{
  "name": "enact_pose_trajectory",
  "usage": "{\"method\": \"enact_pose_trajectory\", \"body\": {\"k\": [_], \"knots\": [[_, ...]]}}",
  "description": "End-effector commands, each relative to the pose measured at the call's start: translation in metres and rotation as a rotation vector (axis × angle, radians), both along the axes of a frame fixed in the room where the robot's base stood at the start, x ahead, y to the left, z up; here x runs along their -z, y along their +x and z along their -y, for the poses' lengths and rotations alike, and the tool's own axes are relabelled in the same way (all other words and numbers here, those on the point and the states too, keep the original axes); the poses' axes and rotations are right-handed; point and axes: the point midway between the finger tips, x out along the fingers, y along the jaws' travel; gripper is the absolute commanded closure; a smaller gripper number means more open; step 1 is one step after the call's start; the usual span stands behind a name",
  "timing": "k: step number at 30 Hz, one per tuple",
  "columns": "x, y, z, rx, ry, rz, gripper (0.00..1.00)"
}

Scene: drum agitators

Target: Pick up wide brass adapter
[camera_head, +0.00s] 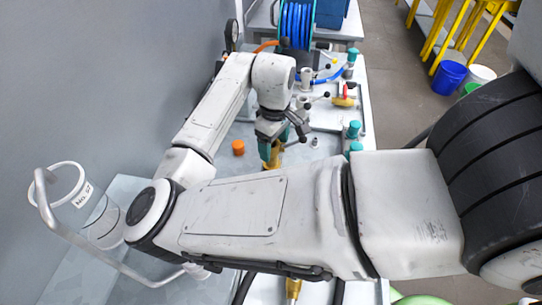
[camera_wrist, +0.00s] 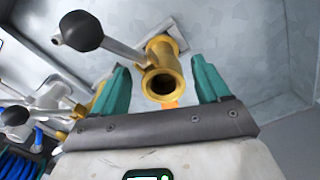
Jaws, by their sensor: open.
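A wide, hollow brass piece (camera_wrist: 163,62) with a round open end, which looks like the brass adapter, stands between my fingers in the wrist view. A gap shows on both sides of it. My gripper (camera_wrist: 160,70) is open, with one teal finger to the left and one to the right of the brass piece. In the head view my gripper (camera_head: 272,148) points down over the bench, with brass (camera_head: 273,161) showing at its fingers. My arm hides much of the bench there.
A lever with a dark ball knob (camera_wrist: 81,31) reaches close to the brass piece. An orange cap (camera_head: 238,147) lies left of my gripper. Teal-topped fittings (camera_head: 353,129) and a red-handled valve (camera_head: 345,97) stand to the right. A blue hose reel (camera_head: 296,22) is at the back.

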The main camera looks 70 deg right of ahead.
Motion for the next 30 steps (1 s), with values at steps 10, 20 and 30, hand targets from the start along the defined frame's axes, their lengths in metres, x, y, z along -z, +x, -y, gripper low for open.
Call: {"method": "enact_pose_trajectory", "body": {"k": [10,20,30], "knots": [[0.042,0.009,0.000,-0.001,0.002,0.000,0.24],[0.046,0.009,0.000,-0.001,0.001,0.000,0.29],[0.046,0.009,0.000,-0.001,0.001,0.000,0.62]]}}
